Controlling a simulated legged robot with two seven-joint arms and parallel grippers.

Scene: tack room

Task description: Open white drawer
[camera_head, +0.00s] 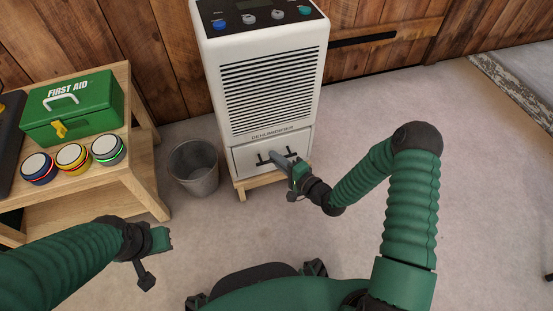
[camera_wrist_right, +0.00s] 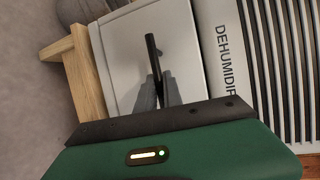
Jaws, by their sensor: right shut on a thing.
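The white drawer (camera_head: 241,165) is the low front panel of a white dehumidifier (camera_head: 222,98). It looks flush with the body, or nearly so. It carries a dark handle (camera_head: 264,158), which is a black bar in the right wrist view (camera_wrist_right: 151,48). My right gripper (camera_head: 280,160) is at the drawer front, shut on the handle. In the right wrist view its two grey fingers (camera_wrist_right: 158,92) are at either side of the bar and hide part of it. My left gripper (camera_head: 153,262) hangs empty over the floor at lower left; its finger gap is unclear.
The dehumidifier stands on a low wooden stand (camera_head: 258,181). A grey bin (camera_head: 194,169) is close to its left. A wooden bench (camera_head: 146,176) at left holds a green first aid box (camera_head: 75,108) and several round coloured-rim buttons. The floor in front and to the right is clear.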

